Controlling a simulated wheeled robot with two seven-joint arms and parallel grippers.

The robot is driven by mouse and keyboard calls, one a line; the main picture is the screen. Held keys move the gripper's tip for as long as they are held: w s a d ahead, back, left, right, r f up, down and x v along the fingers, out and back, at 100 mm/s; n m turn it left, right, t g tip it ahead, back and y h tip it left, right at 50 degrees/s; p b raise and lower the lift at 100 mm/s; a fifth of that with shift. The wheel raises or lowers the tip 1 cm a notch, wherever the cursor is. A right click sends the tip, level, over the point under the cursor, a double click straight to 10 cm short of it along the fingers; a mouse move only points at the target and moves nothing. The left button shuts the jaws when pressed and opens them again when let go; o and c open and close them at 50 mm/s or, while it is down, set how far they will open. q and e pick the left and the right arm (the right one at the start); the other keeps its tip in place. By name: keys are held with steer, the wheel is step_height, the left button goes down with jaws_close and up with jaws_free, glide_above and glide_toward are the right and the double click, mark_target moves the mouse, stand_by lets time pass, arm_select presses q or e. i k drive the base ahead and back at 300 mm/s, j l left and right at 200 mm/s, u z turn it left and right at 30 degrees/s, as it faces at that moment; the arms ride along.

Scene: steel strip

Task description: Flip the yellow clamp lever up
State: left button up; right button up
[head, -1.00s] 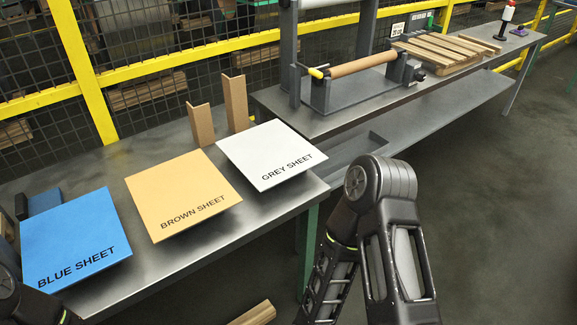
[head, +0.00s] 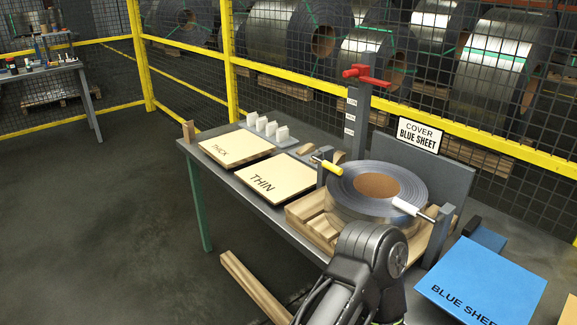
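A yellow lever handle (head: 326,166) shows in the head view at the left side of a steel strip coil (head: 350,184). It sits on a dark bracket and lies close to level, with a slight tilt. A white-handled lever (head: 408,207) is at the coil's right side, by a grey post. The coil lies flat on a wooden pallet (head: 300,213). A dark link of my arm rises from the bottom edge in front of the pallet. Neither gripper is in view.
Boards marked THICK (head: 222,148) and THIN (head: 268,184) lie left of the coil. A post with a red handle (head: 366,73) and a COVER BLUE SHEET sign (head: 418,134) stand behind. The blue sheet (head: 490,283) is at right. Open floor is at left.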

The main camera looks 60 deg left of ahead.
mark_target(335, 168)
steer(key=u, duration=1.65)
